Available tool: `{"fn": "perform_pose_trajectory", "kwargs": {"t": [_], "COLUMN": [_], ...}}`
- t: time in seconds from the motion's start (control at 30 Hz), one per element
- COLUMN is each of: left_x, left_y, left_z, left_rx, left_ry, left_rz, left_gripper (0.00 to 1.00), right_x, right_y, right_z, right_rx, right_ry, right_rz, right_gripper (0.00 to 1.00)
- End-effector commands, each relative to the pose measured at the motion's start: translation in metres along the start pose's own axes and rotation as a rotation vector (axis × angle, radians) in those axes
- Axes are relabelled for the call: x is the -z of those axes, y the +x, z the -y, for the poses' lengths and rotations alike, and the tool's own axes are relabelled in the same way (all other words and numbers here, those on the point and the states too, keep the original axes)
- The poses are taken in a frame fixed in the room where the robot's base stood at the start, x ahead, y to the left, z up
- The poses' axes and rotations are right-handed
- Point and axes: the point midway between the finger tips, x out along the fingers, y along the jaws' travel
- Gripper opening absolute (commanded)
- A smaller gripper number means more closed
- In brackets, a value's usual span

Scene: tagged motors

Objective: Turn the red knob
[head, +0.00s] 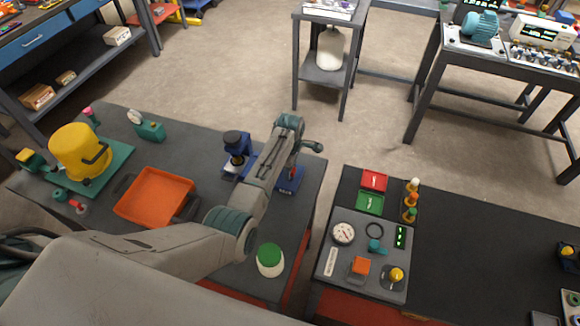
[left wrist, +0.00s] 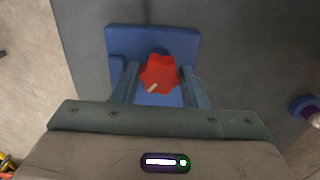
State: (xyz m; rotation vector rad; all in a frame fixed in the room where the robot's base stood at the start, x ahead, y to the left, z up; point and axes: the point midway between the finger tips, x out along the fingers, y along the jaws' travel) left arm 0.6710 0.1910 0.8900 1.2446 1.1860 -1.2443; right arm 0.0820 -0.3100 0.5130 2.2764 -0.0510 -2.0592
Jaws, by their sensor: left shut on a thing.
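The red knob (left wrist: 161,72) has a lobed rim and a short pale pointer mark toward the lower left in the left wrist view. It sits on a blue base plate (left wrist: 153,38), which also shows in the head view (head: 290,184), near the right edge of the left table. My left gripper (left wrist: 160,80) comes down over the knob, with one finger on each side, and is shut on it. In the head view my forearm and wrist hide most of the knob and part of the plate. My right gripper is not in view.
Left of the arm stand a blue device (head: 236,150), an orange tray (head: 153,196) and a yellow motor (head: 80,150). A green-topped white button (head: 270,260) is nearer. Across a gap, the right table holds a grey control panel (head: 345,265).

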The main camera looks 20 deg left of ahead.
Motion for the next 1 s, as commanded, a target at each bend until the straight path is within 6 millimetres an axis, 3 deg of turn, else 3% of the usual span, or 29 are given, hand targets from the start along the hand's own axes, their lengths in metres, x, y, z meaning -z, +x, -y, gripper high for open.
{"fn": "perform_pose_trajectory", "kwargs": {"t": [0.2,0.5,0.53,0.63,1.0], "left_x": [0.0001,0.0001,0.0001,0.0001,0.0001], "left_y": [0.0006,0.0006,0.0006,0.0005,0.0001], "left_z": [0.0005,0.0006,0.0006,0.0005,0.0001], "left_rx": [0.001,0.002,0.002,0.001,0.0], "left_ry": [-0.232,-0.269,-0.269,-0.268,-0.203], "left_rz": [-0.001,-0.001,-0.001,-0.001,0.0], "left_gripper": [0.23,0.23,0.46,0.65,0.66], "right_x": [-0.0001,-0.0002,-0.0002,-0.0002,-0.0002], "right_y": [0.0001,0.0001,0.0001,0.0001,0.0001], "right_z": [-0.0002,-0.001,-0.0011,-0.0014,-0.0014], "right_rx": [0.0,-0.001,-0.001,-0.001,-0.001], "right_ry": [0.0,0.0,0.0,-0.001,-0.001], "right_rz": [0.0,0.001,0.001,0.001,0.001], "right_gripper": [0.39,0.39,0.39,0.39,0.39]}}
